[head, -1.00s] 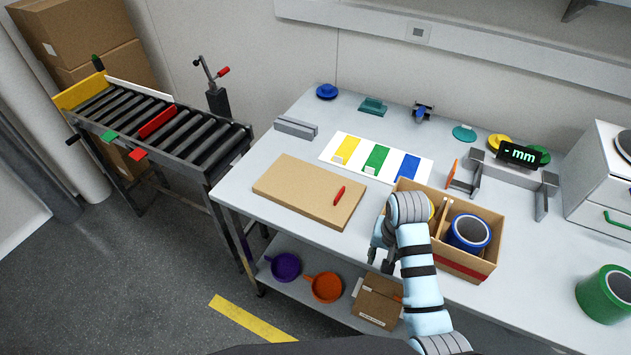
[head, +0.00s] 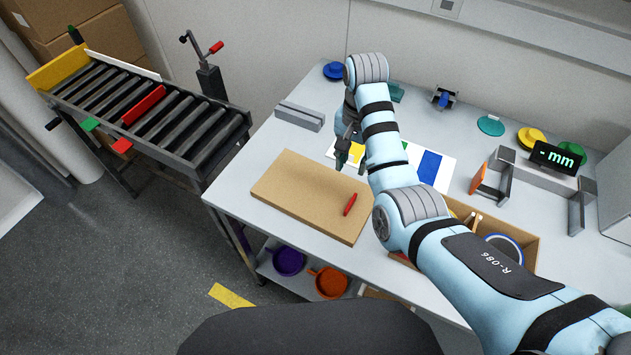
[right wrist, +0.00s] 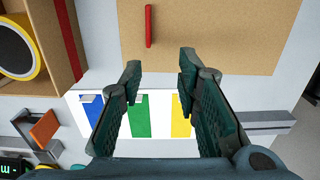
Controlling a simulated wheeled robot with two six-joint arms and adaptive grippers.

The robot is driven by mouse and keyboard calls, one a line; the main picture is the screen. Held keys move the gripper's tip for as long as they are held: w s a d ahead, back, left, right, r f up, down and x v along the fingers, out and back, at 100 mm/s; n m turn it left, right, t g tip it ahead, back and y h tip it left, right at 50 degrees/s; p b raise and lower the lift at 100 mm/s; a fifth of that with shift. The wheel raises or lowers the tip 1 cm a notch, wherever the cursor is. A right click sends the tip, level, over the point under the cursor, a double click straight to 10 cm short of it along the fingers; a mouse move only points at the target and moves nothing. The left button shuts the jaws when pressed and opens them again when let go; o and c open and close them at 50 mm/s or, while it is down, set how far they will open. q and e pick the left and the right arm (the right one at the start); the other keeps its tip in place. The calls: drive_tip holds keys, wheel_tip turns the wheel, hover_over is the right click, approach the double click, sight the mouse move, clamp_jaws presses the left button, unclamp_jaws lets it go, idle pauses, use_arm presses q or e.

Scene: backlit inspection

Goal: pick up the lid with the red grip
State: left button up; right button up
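The lid (head: 300,192) is a flat tan board lying on the grey table, with a small red grip (head: 350,204) near its right edge. In the right wrist view the lid (right wrist: 225,35) fills the upper part, and its red grip (right wrist: 149,26) stands beyond my fingertips. My right gripper (head: 348,160) is open and empty, above the table just behind the lid; in the right wrist view its two fingers (right wrist: 160,72) are spread wide, apart from the grip. My left gripper is not in view.
An open cardboard box (head: 530,247) with tape rolls stands right of the lid, partly hidden by my arm. A white sheet with coloured patches (head: 429,166) lies behind the lid. A grey bar (head: 299,116) lies at the back left. A roller conveyor (head: 160,115) stands left of the table.

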hover_over(351, 202)
drive_tip(key=w, duration=0.1)
drive_tip(key=f, duration=0.5)
drive_tip(key=shift+w+f+p, duration=0.15)
drive_tip(key=shift+w+p, duration=0.05)
drive_tip(key=shift+p, duration=0.2)
drive_tip(key=s+f, duration=0.2)
drive_tip(key=s, duration=0.1)
drive_tip(key=shift+d+f, duration=0.2)
drive_tip(key=f, duration=0.1)
drive_tip(key=w+f, duration=0.1)
drive_tip(key=f+b, duration=0.1)
drive_tip(key=f, duration=0.1)
drive_tip(key=shift+w+a, duration=0.1)
drive_tip(key=shift+w, duration=0.15)
drive_tip(key=shift+w+a+f, duration=0.1)
drive_tip(key=shift+w+f, duration=0.35)
drive_tip(key=shift+s+r, duration=0.1)
drive_tip(key=shift+s, duration=0.05)
drive_tip(key=shift+c, duration=0.2)
drive_tip(key=shift+s+r, duration=0.15)
drive_tip(key=c, duration=0.3)
drive_tip(key=shift+s, duration=0.15)
drive_tip(key=c, duration=0.4)
clamp_jaws()
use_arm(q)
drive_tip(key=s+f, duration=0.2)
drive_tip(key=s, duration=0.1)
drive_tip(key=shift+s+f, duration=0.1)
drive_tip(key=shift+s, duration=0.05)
